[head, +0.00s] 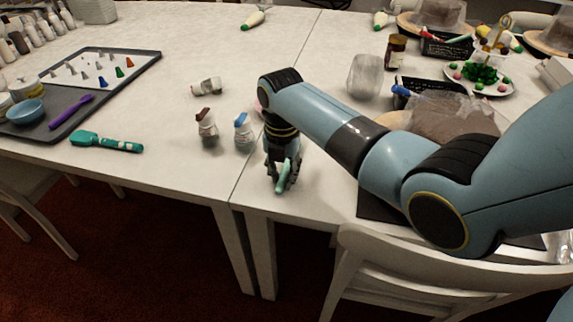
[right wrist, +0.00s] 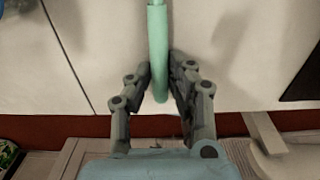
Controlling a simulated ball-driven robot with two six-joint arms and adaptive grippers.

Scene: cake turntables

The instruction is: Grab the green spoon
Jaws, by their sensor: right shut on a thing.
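The green spoon (head: 281,185) shows as a pale green handle at the front edge of the white table. My right gripper (head: 284,178) points down over it, shut on the handle. In the right wrist view the handle (right wrist: 158,45) runs up from between the two fingertips (right wrist: 160,80) and out of the top of the picture. Its far end is outside that view, and the gripper hides much of it in the head view. I cannot tell whether it touches the table. My left gripper is not in view.
A dark green spatula (head: 105,142) lies at the left front. A grey tray (head: 150,62) is behind it. Small bottles, one brown-capped (head: 207,128) and one blue-capped (head: 243,132), stand left of my right gripper. A white chair (head: 400,255) is in front.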

